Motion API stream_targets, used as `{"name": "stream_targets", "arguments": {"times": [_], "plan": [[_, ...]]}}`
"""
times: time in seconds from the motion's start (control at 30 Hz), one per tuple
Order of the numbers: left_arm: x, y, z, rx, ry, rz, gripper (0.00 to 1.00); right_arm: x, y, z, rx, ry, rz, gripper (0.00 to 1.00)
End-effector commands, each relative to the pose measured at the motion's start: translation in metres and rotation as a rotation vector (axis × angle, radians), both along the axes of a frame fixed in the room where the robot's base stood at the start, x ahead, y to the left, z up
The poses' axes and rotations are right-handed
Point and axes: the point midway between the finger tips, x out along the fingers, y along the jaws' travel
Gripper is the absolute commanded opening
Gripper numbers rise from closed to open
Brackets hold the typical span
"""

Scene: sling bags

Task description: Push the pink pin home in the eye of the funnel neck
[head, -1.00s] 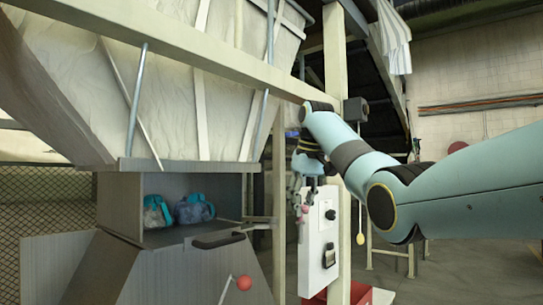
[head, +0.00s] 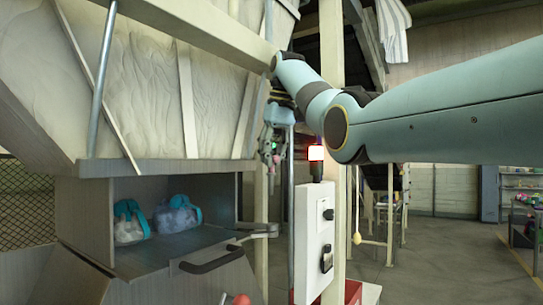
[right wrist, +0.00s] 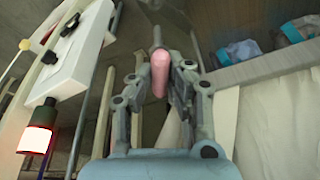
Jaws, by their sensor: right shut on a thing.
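My right gripper (right wrist: 160,88) is shut on the pink pin (right wrist: 160,75), which stands out between its fingers in the right wrist view. In the head view the same gripper (head: 270,152) hangs from my right arm, right of the neck and above its bracket; the pin is too small there to make out well. The grey funnel neck (head: 75,205) sits under the pale hopper. A metal bracket (head: 262,230) juts from its right side; I cannot make out the eye itself. The pin appears apart from the neck. My left gripper is not in view.
Bags with teal handles (head: 172,217) lie inside the open neck. A dark handle (head: 210,262) is on its front flap. A white control box (head: 314,240) with a lit red lamp (head: 316,155) stands close right of the gripper. Open floor lies farther right.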

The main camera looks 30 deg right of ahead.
Motion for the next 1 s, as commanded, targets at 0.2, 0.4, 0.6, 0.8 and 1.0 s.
{"name": "stream_targets", "arguments": {"times": [0.2, 0.4, 0.6, 0.8, 1.0], "plan": [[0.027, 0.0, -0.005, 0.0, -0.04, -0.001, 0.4, 0.0, 0.0, -0.009, 0.001, 0.0, 0.0, 0.0], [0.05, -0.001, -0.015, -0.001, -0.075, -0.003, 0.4, 0.0, 0.0, -0.028, 0.001, 0.001, 0.0, 0.0], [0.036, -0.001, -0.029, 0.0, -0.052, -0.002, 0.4, 0.0, 0.0, -0.048, 0.0, 0.001, -0.001, 0.0], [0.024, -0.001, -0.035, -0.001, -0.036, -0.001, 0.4, 0.0, 0.0, -0.058, 0.0, 0.0, -0.001, 0.0], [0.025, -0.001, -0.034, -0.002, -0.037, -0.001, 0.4, 0.0, 0.0, -0.058, 0.0, 0.0, -0.001, 0.0]]}}
